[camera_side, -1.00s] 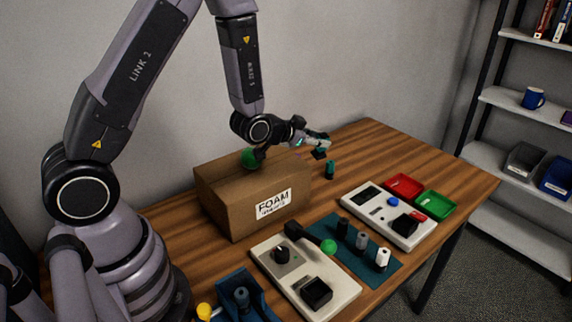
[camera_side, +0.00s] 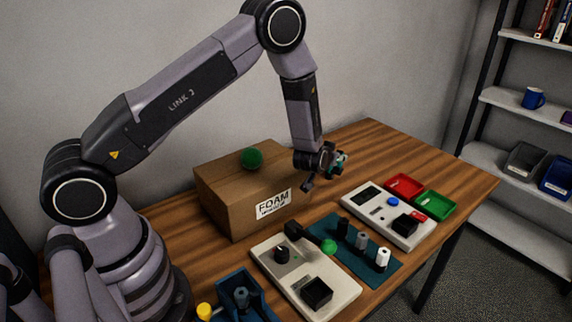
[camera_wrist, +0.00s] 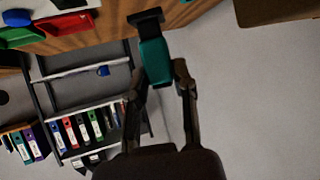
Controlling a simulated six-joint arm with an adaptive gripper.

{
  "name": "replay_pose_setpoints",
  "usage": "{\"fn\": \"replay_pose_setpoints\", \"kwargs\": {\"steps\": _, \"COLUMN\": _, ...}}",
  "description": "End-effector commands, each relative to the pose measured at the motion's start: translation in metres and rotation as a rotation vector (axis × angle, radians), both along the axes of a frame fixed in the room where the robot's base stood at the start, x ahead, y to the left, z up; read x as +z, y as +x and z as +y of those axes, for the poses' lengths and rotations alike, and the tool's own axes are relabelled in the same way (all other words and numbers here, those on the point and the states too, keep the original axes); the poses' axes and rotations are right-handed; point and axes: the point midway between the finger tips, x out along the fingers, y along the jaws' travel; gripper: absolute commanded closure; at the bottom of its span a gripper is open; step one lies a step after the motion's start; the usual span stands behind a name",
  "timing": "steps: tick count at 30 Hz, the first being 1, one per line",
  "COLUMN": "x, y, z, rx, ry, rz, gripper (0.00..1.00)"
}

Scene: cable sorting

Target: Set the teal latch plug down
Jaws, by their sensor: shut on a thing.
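The teal latch plug (camera_wrist: 155,62) is between the fingertips of my gripper (camera_wrist: 160,76) in the wrist view, with a black end piece pointing away from the fingers. My gripper is shut on it. In the side view my gripper (camera_side: 337,164) is to the right of the cardboard box, over the back part of the table. Only a small teal patch of the plug (camera_side: 342,157) shows there; the rest is hidden by the gripper. I cannot tell whether the plug touches the table.
In front lie a dark teal mat (camera_side: 372,276) with several plugs and two pale panels (camera_side: 342,288). Red (camera_side: 404,186) and green (camera_side: 437,204) trays are at right. The back right tabletop is clear.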

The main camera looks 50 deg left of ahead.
Motion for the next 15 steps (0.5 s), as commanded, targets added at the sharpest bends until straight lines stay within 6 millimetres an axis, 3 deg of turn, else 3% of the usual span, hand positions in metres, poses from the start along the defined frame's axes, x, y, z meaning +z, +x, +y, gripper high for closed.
{"fn": "replay_pose_setpoints", "kwargs": {"steps": 1, "x": -0.013, "y": 0.000, "z": 0.000, "rx": 0.006, "ry": -0.002, "rz": 0.004, "gripper": 1.00}}
{"fn": "replay_pose_setpoints", "kwargs": {"steps": 6, "x": -0.044, "y": -0.001, "z": 0.000, "rx": 0.004, "ry": -0.003, "rz": 0.003, "gripper": 1.00}}
{"fn": "replay_pose_setpoints", "kwargs": {"steps": 15, "x": -0.080, "y": 0.000, "z": 0.000, "rx": 0.003, "ry": -0.002, "rz": 0.002, "gripper": 1.00}}
